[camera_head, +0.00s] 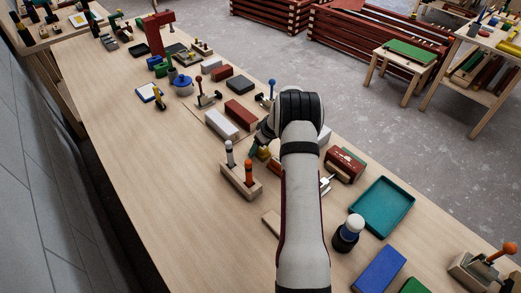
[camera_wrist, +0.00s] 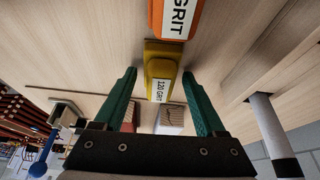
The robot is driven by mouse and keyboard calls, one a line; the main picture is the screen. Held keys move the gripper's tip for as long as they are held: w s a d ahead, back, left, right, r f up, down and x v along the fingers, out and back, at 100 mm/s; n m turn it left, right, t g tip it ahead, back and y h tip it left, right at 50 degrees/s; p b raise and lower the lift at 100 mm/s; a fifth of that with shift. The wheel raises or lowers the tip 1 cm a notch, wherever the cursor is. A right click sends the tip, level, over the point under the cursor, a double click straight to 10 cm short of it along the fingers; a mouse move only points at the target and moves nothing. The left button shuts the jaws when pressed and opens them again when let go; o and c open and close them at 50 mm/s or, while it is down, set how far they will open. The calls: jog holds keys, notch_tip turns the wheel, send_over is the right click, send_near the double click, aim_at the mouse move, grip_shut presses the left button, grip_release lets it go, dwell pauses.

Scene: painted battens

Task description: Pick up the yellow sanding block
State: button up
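The yellow sanding block (camera_wrist: 162,58), labelled "120 GRIT", is in the upper middle of the wrist view. It lies in line with the gap between my two green fingers. My gripper (camera_wrist: 159,76) is open, with one finger on each side of the block and no clear contact. In the head view my gripper (camera_head: 259,146) is low over the bench, largely hidden by my arm. A small yellow patch (camera_head: 263,155) of the block shows beside it there.
An orange grit block (camera_wrist: 178,16) sits right beside the yellow one. A wooden holder (camera_head: 240,182) with upright tools stands to the left. White (camera_head: 222,124) and red (camera_head: 240,111) blocks lie behind. A teal tray (camera_head: 382,206) is at right. The bench's left side is clear.

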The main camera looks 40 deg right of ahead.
grip_shut()
jog(key=shift+r, duration=0.1)
jog(key=shift+r, duration=0.35)
notch_tip(320, 180, up, 3)
jog(key=shift+f, duration=0.1)
jog(key=s+d+r, duration=0.4)
jog(key=s+r, duration=0.3)
jog(key=s, duration=0.3)
jog(key=shift+s+d+r, duration=0.15)
jog(key=shift+s+d, duration=0.2)
jog(key=shift+d, duration=0.05)
